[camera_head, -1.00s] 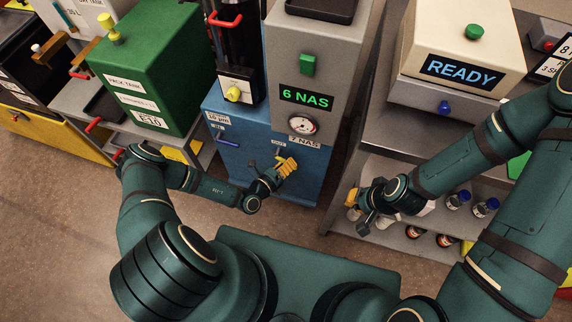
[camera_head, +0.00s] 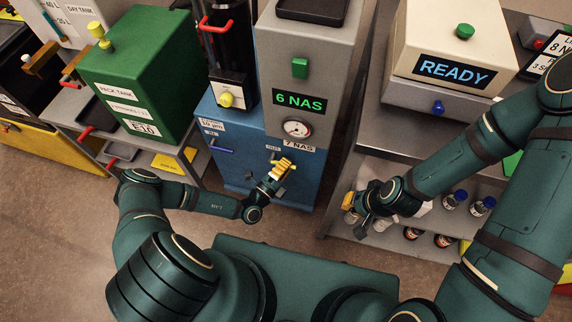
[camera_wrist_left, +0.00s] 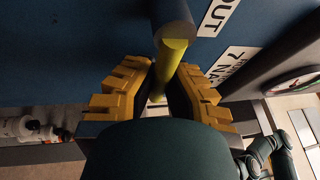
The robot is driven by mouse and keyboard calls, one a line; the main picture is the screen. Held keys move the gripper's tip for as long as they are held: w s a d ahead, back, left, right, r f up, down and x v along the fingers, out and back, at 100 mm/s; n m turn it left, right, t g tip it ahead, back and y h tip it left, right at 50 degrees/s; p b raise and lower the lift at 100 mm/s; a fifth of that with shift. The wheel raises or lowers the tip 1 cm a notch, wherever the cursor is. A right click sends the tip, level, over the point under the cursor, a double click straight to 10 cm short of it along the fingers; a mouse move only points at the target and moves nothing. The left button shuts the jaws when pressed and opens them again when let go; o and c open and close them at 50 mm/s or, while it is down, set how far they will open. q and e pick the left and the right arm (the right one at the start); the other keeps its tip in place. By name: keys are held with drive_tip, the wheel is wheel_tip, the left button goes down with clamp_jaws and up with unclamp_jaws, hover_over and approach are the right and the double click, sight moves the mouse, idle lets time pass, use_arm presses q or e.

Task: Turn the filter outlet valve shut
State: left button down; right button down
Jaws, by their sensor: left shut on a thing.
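The filter outlet valve's yellow lever (camera_wrist_left: 167,65) shows in the left wrist view, on a round stub in front of the blue cabinet, beside an "OUT" label (camera_wrist_left: 213,16). My left gripper (camera_head: 284,168) is at this valve on the front of the blue cabinet (camera_head: 235,172). In the left wrist view its yellow-padded fingers (camera_wrist_left: 157,95) lie on both sides of the lever and are shut on it. The fingers hide most of the valve in the head view. My right gripper (camera_head: 354,208) hangs in front of the shelf rack, away from the valve; its jaw opening is unclear.
A blue handle (camera_head: 219,149) sits to the left on the same cabinet. The grey unit (camera_head: 308,60) with a gauge (camera_head: 297,128) stands above. The shelf rack (camera_head: 362,243) with several bottles is at the right. The floor (camera_head: 205,225) before the cabinet is clear.

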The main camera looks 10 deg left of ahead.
use_arm(q)
drive_tip(key=shift+s+d, duration=0.15)
drive_tip(key=shift+d, duration=0.05)
drive_tip(key=c, duration=1)
unclamp_jaws()
drive_tip(key=shift+a, duration=0.1)
drive_tip(key=v, duration=0.7)
drive_tip(key=shift+s+a, duration=0.1)
drive_tip(key=shift+s, duration=0.15)
